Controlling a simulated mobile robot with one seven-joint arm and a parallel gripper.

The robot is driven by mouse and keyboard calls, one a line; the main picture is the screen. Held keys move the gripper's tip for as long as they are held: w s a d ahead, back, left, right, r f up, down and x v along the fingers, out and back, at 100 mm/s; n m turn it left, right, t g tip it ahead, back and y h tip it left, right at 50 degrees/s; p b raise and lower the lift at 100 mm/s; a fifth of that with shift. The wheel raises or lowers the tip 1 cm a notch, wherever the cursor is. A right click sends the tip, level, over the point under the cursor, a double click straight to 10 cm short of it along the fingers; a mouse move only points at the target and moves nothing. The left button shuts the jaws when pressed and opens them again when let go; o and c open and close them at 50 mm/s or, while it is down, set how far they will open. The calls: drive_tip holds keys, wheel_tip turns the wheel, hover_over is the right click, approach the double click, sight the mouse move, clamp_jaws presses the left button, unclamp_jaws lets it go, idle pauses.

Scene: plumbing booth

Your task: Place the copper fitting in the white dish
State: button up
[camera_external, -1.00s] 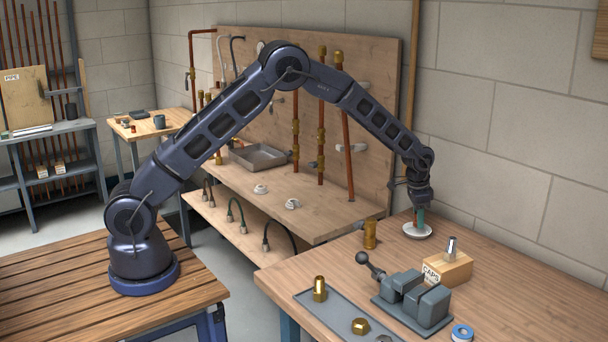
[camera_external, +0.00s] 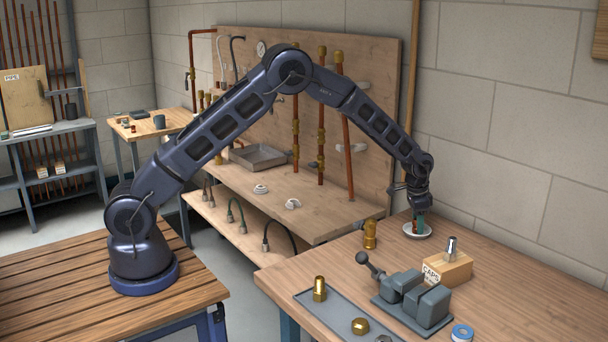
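The white dish (camera_external: 427,234) is a small round dish near the back edge of the right-hand workbench, by the block wall. My gripper (camera_external: 418,228) points down over the dish, with its teal fingertip low at the dish. A small reddish-brown patch beside the teal fingertip looks like the copper fitting (camera_external: 414,227). It is too small and too much covered to tell whether it rests in the dish or is between the fingers. The gap between the fingers does not show.
A brass fitting (camera_external: 370,236) stands left of the dish. A wooden block labelled CAPS (camera_external: 449,269) with a metal piece, a grey vise (camera_external: 413,300) and a grey tray (camera_external: 337,318) with brass fittings are nearer. A blue tape roll (camera_external: 462,333) lies at the front.

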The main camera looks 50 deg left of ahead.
wheel_tip(320, 180, up, 12)
drive_tip(key=s+a, duration=0.1)
drive_tip(key=s+a+r+n+t, duration=0.1)
drive_tip(key=s+a+r+n, duration=0.2)
drive_tip(key=s+a+r, duration=1.75)
drive_tip(key=s+a+n, duration=0.1)
drive_tip(key=s+a, duration=0.2)
drive_tip(key=s, duration=0.8)
drive_tip(key=s+a+n+t, duration=0.1)
drive_tip(key=s+a, duration=0.2)
drive_tip(key=s, duration=0.8)
drive_tip(key=s+a+n+t, duration=0.1)
drive_tip(key=s+a+n, duration=0.1)
drive_tip(key=s, duration=0.9)
drive_tip(key=shift+s+a+r+y, duration=0.3)
drive_tip(key=shift+a+y, duration=0.1)
drive_tip(key=shift+a, duration=0.4)
